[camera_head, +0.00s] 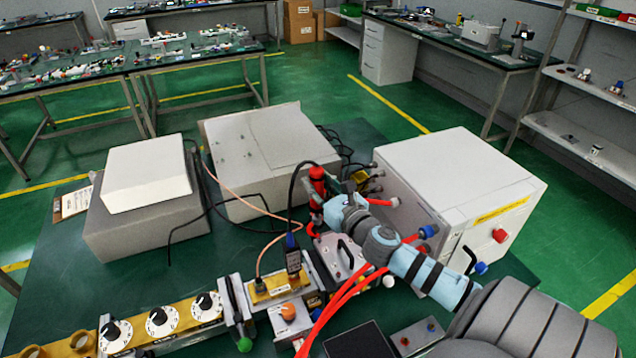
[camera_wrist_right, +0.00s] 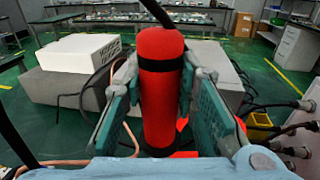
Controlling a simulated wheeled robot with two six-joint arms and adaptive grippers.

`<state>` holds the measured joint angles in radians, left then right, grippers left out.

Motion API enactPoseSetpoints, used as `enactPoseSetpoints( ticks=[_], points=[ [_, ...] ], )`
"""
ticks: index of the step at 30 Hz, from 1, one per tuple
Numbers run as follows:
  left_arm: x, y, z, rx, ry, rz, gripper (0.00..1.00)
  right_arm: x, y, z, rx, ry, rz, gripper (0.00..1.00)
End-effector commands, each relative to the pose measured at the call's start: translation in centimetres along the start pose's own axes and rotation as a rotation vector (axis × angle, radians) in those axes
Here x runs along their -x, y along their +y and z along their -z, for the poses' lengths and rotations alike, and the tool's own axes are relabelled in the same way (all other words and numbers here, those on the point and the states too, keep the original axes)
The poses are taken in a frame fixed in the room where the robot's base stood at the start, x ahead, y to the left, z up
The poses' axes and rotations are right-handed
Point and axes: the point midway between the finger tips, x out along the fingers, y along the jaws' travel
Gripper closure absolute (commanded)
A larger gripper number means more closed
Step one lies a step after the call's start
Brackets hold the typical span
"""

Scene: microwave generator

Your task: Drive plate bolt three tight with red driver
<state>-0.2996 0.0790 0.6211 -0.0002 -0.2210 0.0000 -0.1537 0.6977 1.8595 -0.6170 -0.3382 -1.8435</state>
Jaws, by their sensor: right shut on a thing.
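The red driver (camera_head: 317,174) is an upright red cylinder with a black cable at its top. My right gripper (camera_head: 319,196) is shut around it, in front of the grey box. In the right wrist view the driver (camera_wrist_right: 161,85) stands upright between the two teal finger pads of my right gripper (camera_wrist_right: 160,105). Below it in the head view is a light metal plate (camera_head: 335,262) with a black handle. The driver's lower end and any contact with a bolt are hidden, and I cannot tell which bolt is number three. My left gripper is not in view.
A white cabinet (camera_head: 462,180) with side connectors stands close right of my arm. Red hoses (camera_head: 345,295) run beneath my arm. A grey box (camera_head: 262,150) and a white-topped box (camera_head: 146,172) stand behind. A dial unit (camera_head: 160,322) is front left.

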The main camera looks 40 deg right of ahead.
Motion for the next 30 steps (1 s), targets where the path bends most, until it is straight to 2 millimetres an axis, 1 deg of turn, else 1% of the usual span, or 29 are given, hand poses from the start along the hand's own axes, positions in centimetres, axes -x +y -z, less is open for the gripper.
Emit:
enactPoseSetpoints(
  ticks=[7,18,30],
  points=[
    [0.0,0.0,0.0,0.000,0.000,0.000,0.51,0.1,0.0,-0.1,0.002,-0.002,-0.001,1.00],
    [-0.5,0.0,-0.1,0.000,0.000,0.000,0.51,1.2,-0.2,-0.5,0.002,-0.011,0.000,1.00],
    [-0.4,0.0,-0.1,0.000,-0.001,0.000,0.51,1.2,-0.2,-0.5,0.000,-0.012,0.000,1.00]
  ],
)
